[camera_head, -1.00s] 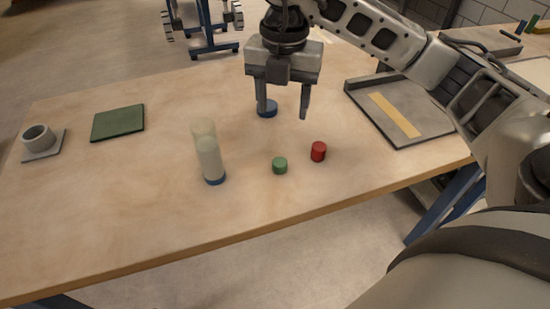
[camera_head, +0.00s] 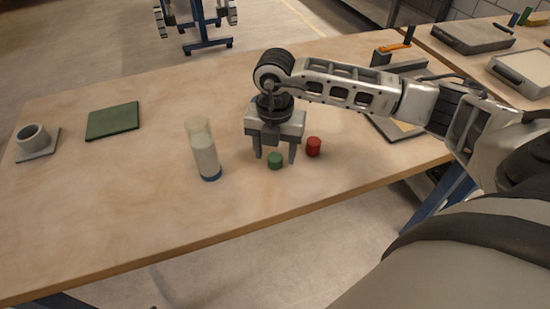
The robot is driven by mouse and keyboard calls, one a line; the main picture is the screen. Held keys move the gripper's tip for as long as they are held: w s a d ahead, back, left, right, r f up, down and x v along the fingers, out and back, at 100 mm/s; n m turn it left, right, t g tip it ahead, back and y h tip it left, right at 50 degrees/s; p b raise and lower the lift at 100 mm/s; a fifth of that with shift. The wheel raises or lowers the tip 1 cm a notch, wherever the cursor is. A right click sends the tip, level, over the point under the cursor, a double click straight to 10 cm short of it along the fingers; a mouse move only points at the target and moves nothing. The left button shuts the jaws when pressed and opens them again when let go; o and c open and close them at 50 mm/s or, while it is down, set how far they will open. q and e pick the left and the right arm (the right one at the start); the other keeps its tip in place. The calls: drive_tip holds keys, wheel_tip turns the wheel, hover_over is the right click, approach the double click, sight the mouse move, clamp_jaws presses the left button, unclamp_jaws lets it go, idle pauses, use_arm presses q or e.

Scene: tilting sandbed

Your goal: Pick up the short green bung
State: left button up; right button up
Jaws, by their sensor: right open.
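The short green bung (camera_head: 275,161) stands upright on the wooden table, near its front edge. My right gripper (camera_head: 275,160) is open, pointing down, with its two fingers to the left and right of the bung in the picture. The fingertips are close above or behind the bung; I cannot tell the exact depth. Nothing is seen between the fingers but the bung. My left gripper is not in view.
A red bung (camera_head: 313,146) stands just right of the right finger. The table's front is clear.

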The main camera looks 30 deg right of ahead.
drive_tip(key=shift+f, duration=0.4)
drive_tip(key=c, duration=1)
drive_tip(key=shift+r, duration=0.15)
